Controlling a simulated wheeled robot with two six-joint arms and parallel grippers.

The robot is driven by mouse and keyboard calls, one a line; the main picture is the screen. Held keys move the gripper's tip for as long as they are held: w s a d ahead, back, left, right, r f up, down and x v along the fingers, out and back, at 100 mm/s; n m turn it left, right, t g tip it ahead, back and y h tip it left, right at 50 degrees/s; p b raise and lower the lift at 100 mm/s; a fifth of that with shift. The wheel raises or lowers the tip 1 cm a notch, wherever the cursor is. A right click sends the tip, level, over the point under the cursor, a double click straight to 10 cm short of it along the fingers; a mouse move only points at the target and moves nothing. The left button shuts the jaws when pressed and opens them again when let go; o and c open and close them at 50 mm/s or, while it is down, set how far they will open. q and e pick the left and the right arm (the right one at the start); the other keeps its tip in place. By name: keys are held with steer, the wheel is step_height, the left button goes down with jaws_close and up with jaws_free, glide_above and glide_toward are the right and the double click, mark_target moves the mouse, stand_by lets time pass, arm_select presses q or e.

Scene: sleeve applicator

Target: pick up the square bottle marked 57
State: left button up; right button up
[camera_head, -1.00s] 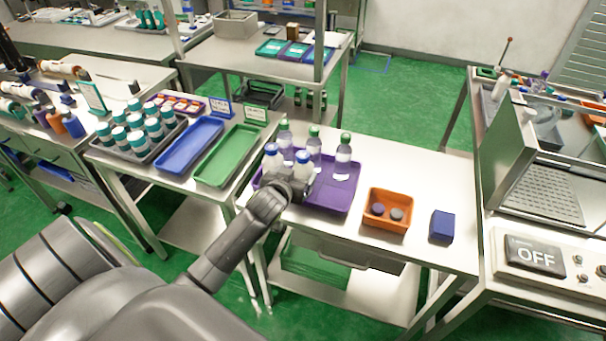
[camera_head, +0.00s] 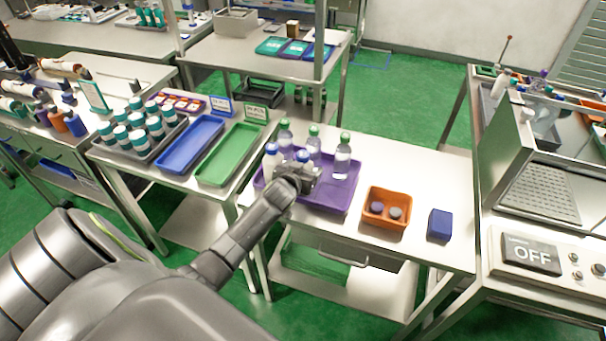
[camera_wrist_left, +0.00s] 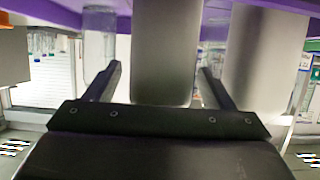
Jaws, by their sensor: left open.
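A purple tray (camera_head: 325,199) holds several bottles: clear ones with green caps, such as this one (camera_head: 342,160), and whitish ones with blue caps. One blue-capped bottle (camera_head: 271,162) stands at the tray's left; another blue cap (camera_head: 303,156) shows just behind my left gripper (camera_head: 308,176), which hides most of that bottle. In the left wrist view, upside down, a pale bottle (camera_wrist_left: 166,50) stands between the open fingers of my left gripper (camera_wrist_left: 160,85), with gaps at its sides. Another pale bottle (camera_wrist_left: 265,60) is to the right. No number 57 is readable. My right gripper is not in view.
An orange bin (camera_head: 387,208) with two round items and a blue box (camera_head: 440,225) stand right of the tray. A green tray (camera_head: 228,155), a blue tray (camera_head: 190,145) and a rack of teal-capped jars lie left.

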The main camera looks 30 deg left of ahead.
arm_select(q)
steer(key=c, duration=1.1)
steer(key=shift+c, duration=0.9)
steer(key=shift+r, duration=0.15)
